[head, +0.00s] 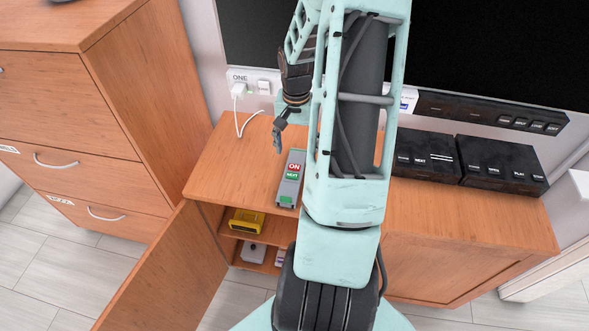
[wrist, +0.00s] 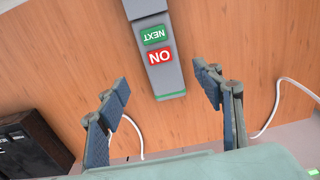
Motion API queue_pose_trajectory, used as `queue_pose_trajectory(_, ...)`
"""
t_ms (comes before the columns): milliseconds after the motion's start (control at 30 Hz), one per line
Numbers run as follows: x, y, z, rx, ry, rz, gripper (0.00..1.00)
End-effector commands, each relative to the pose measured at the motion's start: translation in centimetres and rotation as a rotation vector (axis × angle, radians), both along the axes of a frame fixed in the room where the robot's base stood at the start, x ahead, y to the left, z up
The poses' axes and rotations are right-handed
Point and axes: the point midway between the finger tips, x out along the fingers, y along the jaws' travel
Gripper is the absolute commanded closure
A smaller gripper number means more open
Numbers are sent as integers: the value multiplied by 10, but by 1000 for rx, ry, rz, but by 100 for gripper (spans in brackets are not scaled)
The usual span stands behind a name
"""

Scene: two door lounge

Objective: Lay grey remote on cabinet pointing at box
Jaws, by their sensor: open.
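The grey remote (head: 291,178) has a red ON button and a green NEXT button. It lies flat on the wooden cabinet (head: 230,155), left of the middle in the head view. In the wrist view the remote (wrist: 160,77) runs from the top edge to between the fingers' directions. My gripper (head: 278,140) is open and empty, near the remote's far end. In the wrist view its two fingertips (wrist: 160,80) are spread either side of the remote's end, apart from it. Two black boxes with labelled buttons, a left one (head: 425,156) and a right one (head: 500,166), stand on the cabinet's right.
A cabinet door (head: 170,270) stands open at the left; a yellow device (head: 246,221) sits on the shelf inside. A white cable (head: 240,122) hangs from a wall socket behind the cabinet. A dark screen (head: 490,45) and black bar (head: 490,112) are behind. A drawer unit (head: 70,110) stands left.

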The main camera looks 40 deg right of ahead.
Motion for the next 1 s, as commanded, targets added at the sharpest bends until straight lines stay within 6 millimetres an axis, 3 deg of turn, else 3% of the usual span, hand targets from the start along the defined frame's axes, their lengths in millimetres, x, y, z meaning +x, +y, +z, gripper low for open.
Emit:
queue_pose_trajectory(167, -2, 3, -14, 3, 3, 0, 39)
queue_pose_trajectory(433, -4, 9, -51, 3, 1, -2, 39)
queue_pose_trajectory(767, -4, 9, -58, 1, 0, -3, 39)
queue_pose_trajectory(1000, -4, 9, -58, 1, 0, -2, 64)
